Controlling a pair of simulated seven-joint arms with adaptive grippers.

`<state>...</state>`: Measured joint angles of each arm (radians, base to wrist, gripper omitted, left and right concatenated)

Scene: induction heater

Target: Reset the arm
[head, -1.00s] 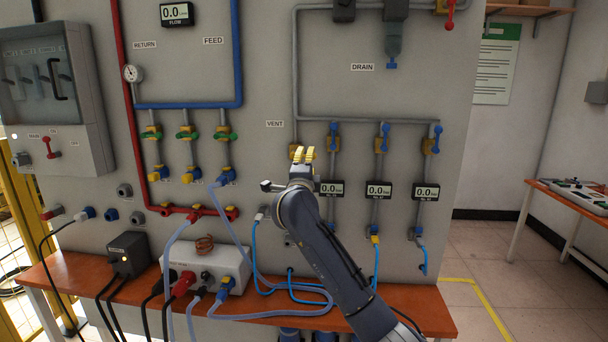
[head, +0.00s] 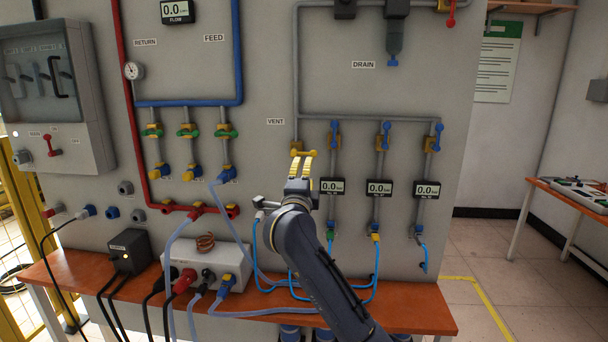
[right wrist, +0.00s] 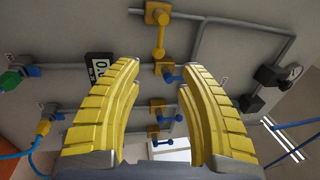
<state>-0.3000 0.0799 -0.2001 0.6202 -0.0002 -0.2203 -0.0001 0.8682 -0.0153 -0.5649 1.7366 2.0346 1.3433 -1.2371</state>
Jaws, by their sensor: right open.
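My right arm reaches up from the bottom in the head view. Its gripper (head: 303,156) has yellow fingers pointing up and stands in front of the panel, just below the VENT label. In the right wrist view the two ribbed yellow fingers (right wrist: 165,75) are wide apart with nothing between them. A yellow valve (right wrist: 158,35) on a grey pipe shows beyond the fingertips. In the head view a yellow valve part (head: 296,146) shows just above the fingers, partly hidden by them. I cannot tell whether they touch. My left gripper is not in view.
Gauge displays (head: 379,188) and blue-handled valves (head: 386,132) are to the right of the gripper. Blue hoses (head: 262,272) hang beside and behind the arm. A grey power box (head: 208,262) stands on the orange shelf (head: 420,303). Open floor (head: 535,300) is at right.

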